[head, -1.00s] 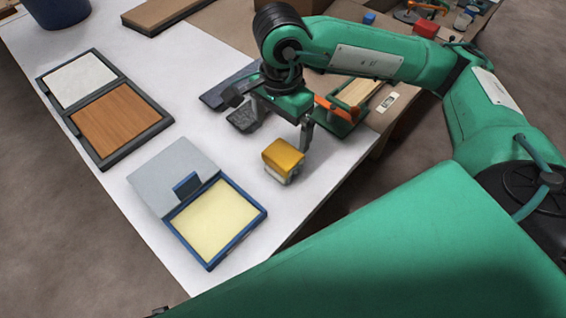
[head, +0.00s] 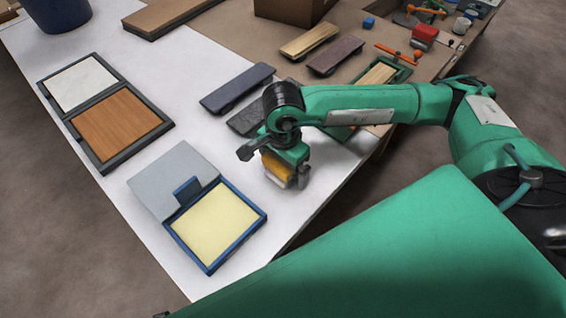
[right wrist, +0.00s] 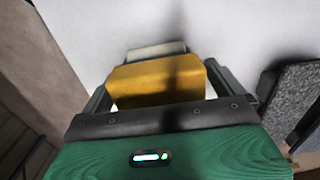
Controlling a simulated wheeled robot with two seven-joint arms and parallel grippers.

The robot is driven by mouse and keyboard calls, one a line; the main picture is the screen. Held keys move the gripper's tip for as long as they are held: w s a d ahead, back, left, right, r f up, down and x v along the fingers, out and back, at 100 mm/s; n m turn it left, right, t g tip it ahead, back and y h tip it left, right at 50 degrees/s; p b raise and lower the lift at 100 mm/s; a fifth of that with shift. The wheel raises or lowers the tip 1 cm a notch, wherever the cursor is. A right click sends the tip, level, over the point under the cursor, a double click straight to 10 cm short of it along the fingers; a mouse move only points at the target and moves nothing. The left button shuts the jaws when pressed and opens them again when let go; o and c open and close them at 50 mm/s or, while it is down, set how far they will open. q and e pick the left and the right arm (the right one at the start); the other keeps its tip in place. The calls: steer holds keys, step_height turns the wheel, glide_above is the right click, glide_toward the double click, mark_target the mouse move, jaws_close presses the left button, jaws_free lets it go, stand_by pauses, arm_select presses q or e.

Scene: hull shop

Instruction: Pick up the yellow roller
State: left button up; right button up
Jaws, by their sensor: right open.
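The yellow roller (head: 276,169), a yellow block with a pale part beneath, stands on the white table, partly hidden by my right gripper (head: 284,173). In the right wrist view the yellow roller (right wrist: 158,82) sits between the two dark fingers of my right gripper (right wrist: 160,76), one on each side. The jaws are open, and I cannot tell whether either finger touches it. My left gripper is not in view.
A blue-framed box with a pale yellow pad (head: 217,222) and grey lid (head: 168,172) lies left of the roller. A dark-framed case (head: 118,124) is farther left. A dark grey block (head: 238,88) and a speckled block (right wrist: 286,98) lie nearby. White table is clear between.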

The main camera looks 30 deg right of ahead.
steer(key=shift+f, duration=0.1)
steer(key=shift+c, duration=0.5)
steer(key=c, duration=1.4)
steer(key=shift+o, duration=0.2)
step_height(320, 180, up, 20)
